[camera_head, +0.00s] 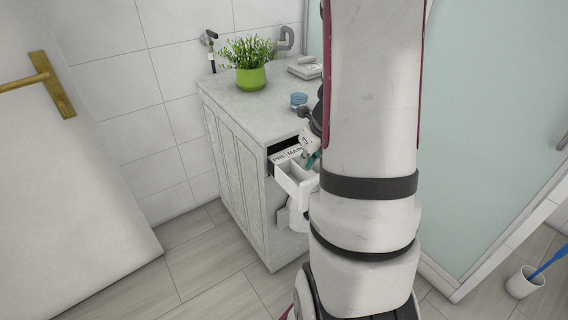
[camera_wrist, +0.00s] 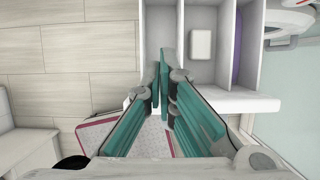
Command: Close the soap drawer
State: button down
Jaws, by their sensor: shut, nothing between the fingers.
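The soap drawer (camera_head: 288,178) is white and stands pulled out of the front of the light-grey unit (camera_head: 238,185), with "PRE" and "MAIN" marked at its back. In the wrist view the drawer (camera_wrist: 178,12) shows open compartments from above, with its front panel (camera_wrist: 245,103) toward the bottom of the picture. My gripper (camera_wrist: 160,77) has teal fingers, which are shut and empty. The fingertips overlap the drawer's left part in that view; whether they touch it I cannot tell. In the head view my arm hides most of the gripper.
A green potted plant (camera_head: 248,65) and a small blue jar (camera_head: 298,101) stand on the unit's top. A glass panel (camera_head: 490,110) is at the right, with a brush holder (camera_head: 523,283) on the floor. A white door (camera_head: 70,190) is at the left. Floor between is clear.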

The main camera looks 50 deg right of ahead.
aim_at(280, 160)
jog(key=b+x, duration=0.5)
jog(key=x, duration=0.4)
jog(key=shift+w+f, duration=0.1)
jog(key=shift+f, duration=0.05)
jog(key=w, duration=0.1)
jog(key=w+p, duration=0.1)
jog(key=w, duration=0.1)
jog(key=shift+d, duration=0.3)
jog(key=shift+w+d, duration=0.15)
jog(key=shift+w, duration=0.4)
jog(key=w+p, duration=0.2)
jog(key=w, duration=0.1)
jog(key=shift+w+d+p, duration=0.1)
jog(key=shift+d+p, duration=0.3)
jog(key=shift+w+d+p, duration=0.15)
jog(key=shift+w+p, duration=0.15)
jog(key=shift+w, duration=0.45)
